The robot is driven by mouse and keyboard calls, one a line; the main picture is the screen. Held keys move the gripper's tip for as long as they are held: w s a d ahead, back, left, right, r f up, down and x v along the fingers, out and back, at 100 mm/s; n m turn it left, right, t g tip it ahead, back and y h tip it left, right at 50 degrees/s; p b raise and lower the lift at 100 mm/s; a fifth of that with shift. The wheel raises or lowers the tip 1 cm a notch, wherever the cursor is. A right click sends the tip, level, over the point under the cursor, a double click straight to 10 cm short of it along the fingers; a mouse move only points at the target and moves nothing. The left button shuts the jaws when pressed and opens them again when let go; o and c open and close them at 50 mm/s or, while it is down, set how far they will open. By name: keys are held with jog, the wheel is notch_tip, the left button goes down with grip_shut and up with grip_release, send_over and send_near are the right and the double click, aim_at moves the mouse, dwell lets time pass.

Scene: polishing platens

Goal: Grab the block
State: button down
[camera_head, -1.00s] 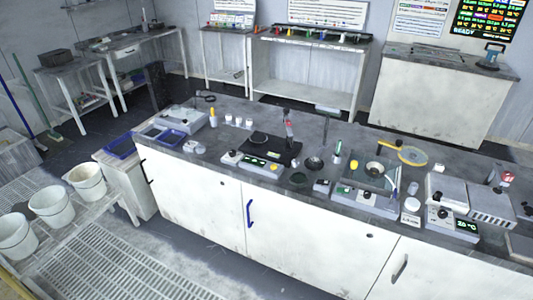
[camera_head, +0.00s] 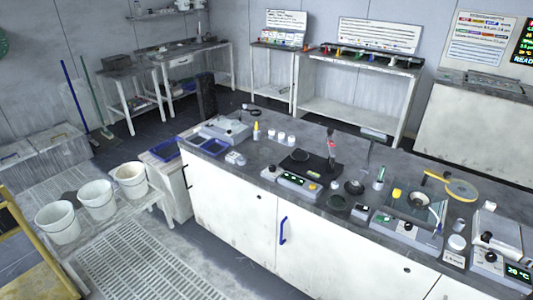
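I cannot make out for certain which item is the block. Many small items stand on the long grey bench (camera_head: 325,140). A small yellow piece (camera_head: 397,193) sits at the shallow glassy tray (camera_head: 412,212) on the right part of the bench; its exact shape is too small to tell. A small light-grey box-like item (camera_head: 235,158) lies near the blue trays at the bench's left end. My gripper is not in view.
A black plate device (camera_head: 310,163) stands mid-bench, with a digital unit (camera_head: 299,183) in front. White buckets (camera_head: 96,199) stand on a low rack at left. Grated floor (camera_head: 150,255) lies open before the bench.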

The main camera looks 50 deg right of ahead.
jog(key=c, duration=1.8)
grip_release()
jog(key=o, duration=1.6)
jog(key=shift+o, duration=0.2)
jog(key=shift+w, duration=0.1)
